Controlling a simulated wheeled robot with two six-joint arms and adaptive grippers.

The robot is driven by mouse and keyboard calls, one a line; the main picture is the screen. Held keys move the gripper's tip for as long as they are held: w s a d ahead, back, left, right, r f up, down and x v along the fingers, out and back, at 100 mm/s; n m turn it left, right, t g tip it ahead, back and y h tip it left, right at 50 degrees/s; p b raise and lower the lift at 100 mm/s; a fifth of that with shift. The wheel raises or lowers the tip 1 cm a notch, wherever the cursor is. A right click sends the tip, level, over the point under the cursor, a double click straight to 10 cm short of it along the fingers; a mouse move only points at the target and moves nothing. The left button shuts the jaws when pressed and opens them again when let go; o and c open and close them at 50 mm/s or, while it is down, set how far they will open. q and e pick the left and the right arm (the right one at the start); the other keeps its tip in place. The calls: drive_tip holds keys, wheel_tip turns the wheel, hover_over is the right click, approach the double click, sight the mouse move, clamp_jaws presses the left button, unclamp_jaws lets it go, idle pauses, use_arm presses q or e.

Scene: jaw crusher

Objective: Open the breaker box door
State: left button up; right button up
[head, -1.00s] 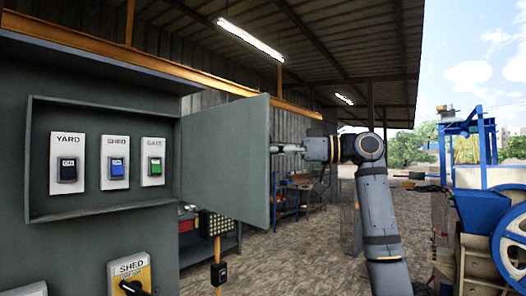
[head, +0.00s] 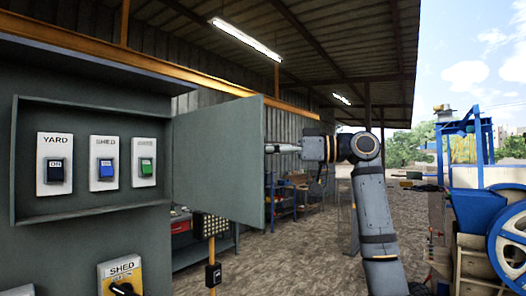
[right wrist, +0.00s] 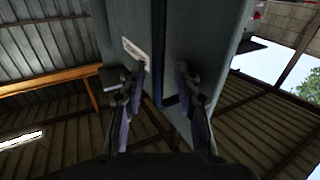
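The breaker box (head: 90,103) is at the left of the head view. Its grey door (head: 215,155) stands swung wide open to the right, showing the switches inside. My right gripper (head: 268,149) is level with the door's outer edge; its tips look partly hidden behind the door, and contact cannot be told. In the right wrist view, the right gripper's fingers (right wrist: 158,92) are spread apart, with grey panels and a dark upright gap ahead of them. I see nothing clearly held. My left gripper is not in view.
Inside the box are the YARD switch (head: 56,165), a blue switch (head: 104,165) and a green switch (head: 144,165). A yellow SHED rotary switch (head: 122,280) sits below. A blue machine (head: 480,205) stands at the right. Open gravel floor (head: 310,255) lies between.

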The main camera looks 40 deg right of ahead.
drive_tip(key=shift+w, duration=0.1)
drive_tip(key=v, duration=1.2)
